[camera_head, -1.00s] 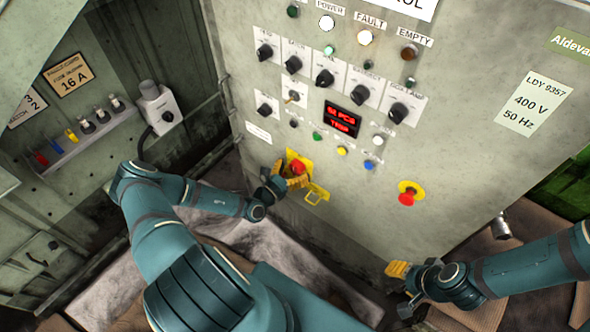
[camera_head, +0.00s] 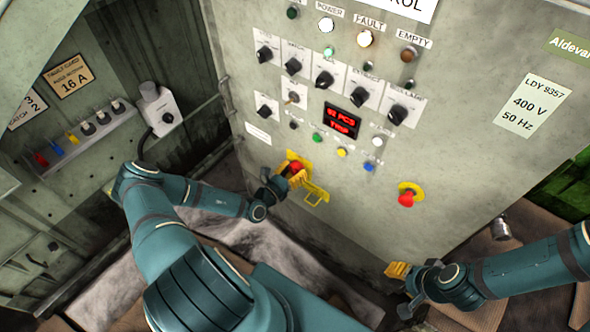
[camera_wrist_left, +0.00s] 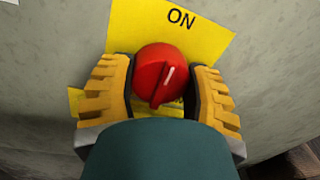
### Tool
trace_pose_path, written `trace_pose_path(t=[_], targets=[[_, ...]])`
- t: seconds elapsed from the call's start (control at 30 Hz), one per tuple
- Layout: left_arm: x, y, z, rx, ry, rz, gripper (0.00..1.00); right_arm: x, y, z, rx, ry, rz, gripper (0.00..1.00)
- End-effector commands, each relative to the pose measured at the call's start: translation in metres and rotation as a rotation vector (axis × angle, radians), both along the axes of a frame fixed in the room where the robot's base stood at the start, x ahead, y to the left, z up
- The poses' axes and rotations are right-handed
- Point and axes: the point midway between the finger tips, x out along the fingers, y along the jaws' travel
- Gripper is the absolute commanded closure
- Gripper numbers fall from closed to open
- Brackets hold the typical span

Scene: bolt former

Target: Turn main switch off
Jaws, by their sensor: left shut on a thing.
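The main switch is a round red knob (camera_head: 295,167) on a yellow plate (camera_head: 291,157) low on the grey control cabinet. In the left wrist view the knob (camera_wrist_left: 160,73) has a white mark pointing up and slightly right, roughly toward the word ON on the yellow plate (camera_wrist_left: 215,42). My left gripper (camera_head: 287,178) is at the knob, with its two yellow fingers on either side of it, shut on it. The plate's lower part is partly hidden by my gripper. My right gripper (camera_head: 398,270) hangs apart from the cabinet at lower right; its finger gap is unclear.
A red emergency button (camera_head: 406,199) is to the right. Black selector knobs (camera_head: 324,80) and a red display (camera_head: 342,121) are above. A side panel (camera_head: 75,150) stands at left.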

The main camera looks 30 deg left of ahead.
Motion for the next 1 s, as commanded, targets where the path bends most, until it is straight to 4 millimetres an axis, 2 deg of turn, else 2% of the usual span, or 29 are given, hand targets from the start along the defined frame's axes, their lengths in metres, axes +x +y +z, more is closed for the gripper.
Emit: trace_pose_path(t=[0.4,1.0], targets=[[-0.0001,0.0005,-0.0003,-0.323,0.027,0.001,0.84,0.0031,-0.0005,0.0099,-0.002,-0.007,-0.006,0.53],[-0.0005,-0.0002,-0.0023,-0.891,0.073,0.002,0.84,0.0038,-0.0006,0.0102,-0.002,-0.008,-0.006,0.53]])
